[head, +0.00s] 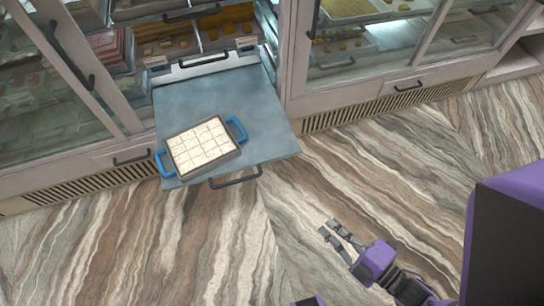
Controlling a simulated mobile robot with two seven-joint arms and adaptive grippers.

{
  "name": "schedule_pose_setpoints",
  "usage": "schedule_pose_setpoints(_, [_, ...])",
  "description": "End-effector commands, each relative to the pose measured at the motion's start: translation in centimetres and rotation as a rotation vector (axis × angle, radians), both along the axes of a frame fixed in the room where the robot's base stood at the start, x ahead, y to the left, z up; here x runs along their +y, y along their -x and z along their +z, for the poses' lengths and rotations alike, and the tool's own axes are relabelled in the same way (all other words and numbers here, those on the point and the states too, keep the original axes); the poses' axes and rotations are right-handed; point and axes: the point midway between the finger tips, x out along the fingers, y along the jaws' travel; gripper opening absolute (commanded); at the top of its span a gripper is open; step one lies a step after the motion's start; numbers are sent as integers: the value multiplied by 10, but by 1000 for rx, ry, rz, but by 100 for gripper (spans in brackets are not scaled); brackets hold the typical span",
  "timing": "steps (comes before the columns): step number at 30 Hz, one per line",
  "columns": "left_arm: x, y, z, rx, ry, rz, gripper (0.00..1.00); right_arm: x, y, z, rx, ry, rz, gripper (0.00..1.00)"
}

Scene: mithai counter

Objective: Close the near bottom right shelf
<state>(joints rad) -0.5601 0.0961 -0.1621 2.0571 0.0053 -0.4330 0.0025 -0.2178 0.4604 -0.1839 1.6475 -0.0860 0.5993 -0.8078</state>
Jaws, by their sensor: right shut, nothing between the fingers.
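The pulled-out shelf (270,138) is a flat blue-grey board extending from the counter toward me. It has a dark bar handle (236,180) on its front edge. A tray (161,163) with blue handles, filled with white cut sweets, sits on its left front part. My right gripper (330,228) is shut and empty, in front of the shelf and to the right of its handle, not touching it. My left gripper is not in view.
Glass-fronted cabinets (385,45) with dark handles stand on both sides of the open shelf. Trays of sweets (180,42) show inside, behind it. Vent grilles (372,108) run along the base. The striped floor (150,255) in front is clear.

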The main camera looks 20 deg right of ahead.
Motion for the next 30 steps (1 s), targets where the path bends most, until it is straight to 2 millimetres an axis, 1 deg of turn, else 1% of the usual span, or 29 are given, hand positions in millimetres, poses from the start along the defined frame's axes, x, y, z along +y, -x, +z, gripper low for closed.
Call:
schedule_pose_setpoints(1, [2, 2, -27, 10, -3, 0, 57, -4, -9, -26, -45, 38, 55, 0])
schedule_pose_setpoints(5, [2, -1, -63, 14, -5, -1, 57, -11, -41, -52, -174, 117, 171, 0])
schedule_pose_setpoints(9, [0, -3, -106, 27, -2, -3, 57, -19, -78, -85, -284, 186, 275, 0])
schedule_pose_setpoints(12, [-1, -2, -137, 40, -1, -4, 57, -24, -106, -109, -343, 226, 335, 0])
schedule_pose_setpoints(15, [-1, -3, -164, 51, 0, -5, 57, -27, -132, -129, -383, 253, 376, 0])
schedule_pose_setpoints(18, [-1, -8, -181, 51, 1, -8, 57, -29, -151, -141, -408, 270, 398, 0])
schedule_pose_setpoints(21, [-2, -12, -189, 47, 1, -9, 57, -29, -163, -146, -424, 278, 409, 0])
schedule_pose_setpoints(26, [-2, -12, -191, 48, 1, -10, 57, -23, -173, -144, -435, 279, 412, 0])
schedule_pose_setpoints(30, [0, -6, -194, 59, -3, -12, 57, -9, -187, -143, -437, 277, 412, 0])
